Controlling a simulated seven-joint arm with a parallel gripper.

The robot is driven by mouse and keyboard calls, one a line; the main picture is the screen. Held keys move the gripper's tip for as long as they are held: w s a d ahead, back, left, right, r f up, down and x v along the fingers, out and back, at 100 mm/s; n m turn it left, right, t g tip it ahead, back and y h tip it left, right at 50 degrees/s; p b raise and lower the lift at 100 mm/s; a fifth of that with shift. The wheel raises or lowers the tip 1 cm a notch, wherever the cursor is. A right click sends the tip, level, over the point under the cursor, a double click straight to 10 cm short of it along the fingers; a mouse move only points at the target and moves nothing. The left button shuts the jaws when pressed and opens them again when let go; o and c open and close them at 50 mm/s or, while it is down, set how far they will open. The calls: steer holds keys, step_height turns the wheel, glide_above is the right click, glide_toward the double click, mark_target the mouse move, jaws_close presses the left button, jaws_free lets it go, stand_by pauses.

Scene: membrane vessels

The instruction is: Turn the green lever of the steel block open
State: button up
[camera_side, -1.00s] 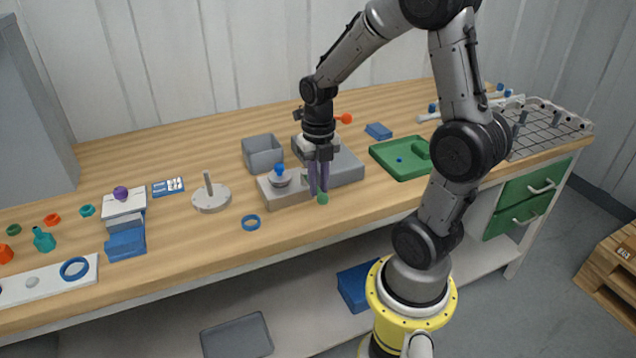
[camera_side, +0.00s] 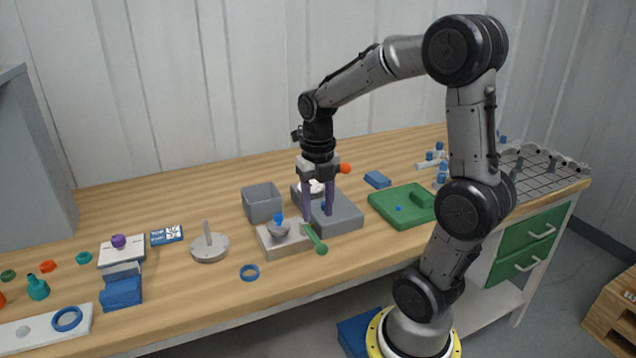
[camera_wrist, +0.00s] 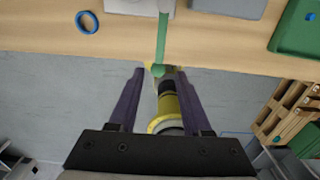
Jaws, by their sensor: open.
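The steel block (camera_side: 268,239) is a low pale block near the table's front edge, with a dome and blue knob (camera_side: 279,219) on top. Its green lever (camera_side: 314,238) is at the block's right end and points toward the front edge, ending in a round knob. In the wrist view the lever (camera_wrist: 162,40) runs from the block (camera_wrist: 127,6) toward me, its knob lying between my fingertips in the picture. My gripper (camera_side: 317,215) is open and empty, pointing down above and behind the lever's knob, apparently clear of the lever.
A grey block (camera_side: 345,216) stands close behind my fingers. A green tray (camera_side: 395,207) lies to the right. A blue ring (camera_side: 250,272) lies in front, with bare table around it.

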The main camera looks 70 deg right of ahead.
step_height(320, 180, up, 7)
stand_by(0.3)
